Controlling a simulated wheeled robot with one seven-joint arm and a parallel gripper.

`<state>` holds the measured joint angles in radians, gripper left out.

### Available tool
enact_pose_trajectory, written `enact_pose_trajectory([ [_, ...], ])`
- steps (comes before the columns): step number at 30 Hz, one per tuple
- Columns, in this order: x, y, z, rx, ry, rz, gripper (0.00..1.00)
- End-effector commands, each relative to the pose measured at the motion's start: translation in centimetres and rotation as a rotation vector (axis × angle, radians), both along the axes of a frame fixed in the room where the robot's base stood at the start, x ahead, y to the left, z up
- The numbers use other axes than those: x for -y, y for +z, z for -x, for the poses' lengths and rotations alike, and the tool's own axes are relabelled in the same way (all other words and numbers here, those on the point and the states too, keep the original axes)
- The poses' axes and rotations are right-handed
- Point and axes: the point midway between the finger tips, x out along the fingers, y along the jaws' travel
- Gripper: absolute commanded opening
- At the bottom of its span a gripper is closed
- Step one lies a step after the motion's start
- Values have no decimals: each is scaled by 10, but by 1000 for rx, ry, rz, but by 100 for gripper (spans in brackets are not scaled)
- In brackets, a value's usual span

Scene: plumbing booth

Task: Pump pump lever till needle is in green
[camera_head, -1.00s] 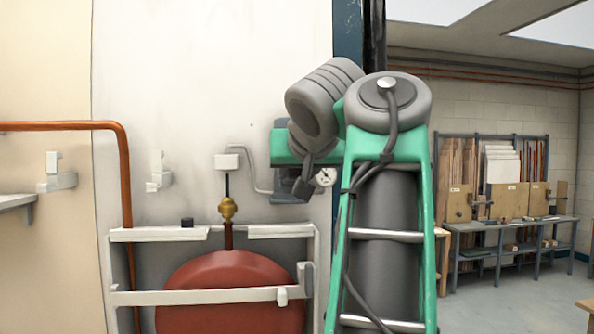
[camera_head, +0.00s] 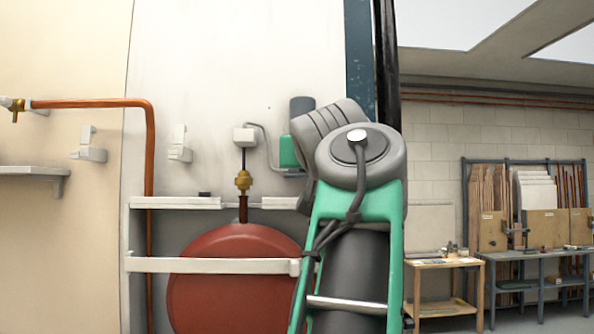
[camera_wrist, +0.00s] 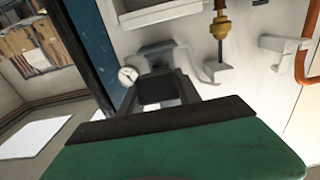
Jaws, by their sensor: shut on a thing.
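My gripper (camera_wrist: 160,88) shows in the wrist view beyond a green body with a dark edge, close to the wall. It is shut on what seems to be the pump lever, though the lever's outline is hard to make out. A small round white gauge (camera_wrist: 128,75) is just left of the gripper; its needle is too small to read. In the head view my arm's grey and green links cover the gauge and most of the gripper.
A red round tank (camera_head: 235,275) stands behind a white rail (camera_head: 210,265), with a brass fitting (camera_head: 243,181) above it. A copper pipe (camera_head: 150,170) runs down at its left. White brackets (camera_head: 180,145) are on the wall. Workbenches (camera_head: 530,255) stand far right.

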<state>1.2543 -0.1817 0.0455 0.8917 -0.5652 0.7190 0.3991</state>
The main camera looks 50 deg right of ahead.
Motion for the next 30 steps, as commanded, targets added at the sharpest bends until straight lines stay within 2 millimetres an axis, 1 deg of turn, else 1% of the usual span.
enact_pose_trajectory([
  [1, 3, -8, -1, -10, -2, -11, 0],
  [16, 5, -13, -2, -14, -1, -18, 0],
  [17, 5, -13, -2, -14, -1, -18, 41],
  [24, 4, -10, -2, -10, -1, -14, 60],
  [25, 3, -10, -2, -9, -1, -13, 62],
  [30, 3, -9, -2, -7, -1, -11, 62],
])
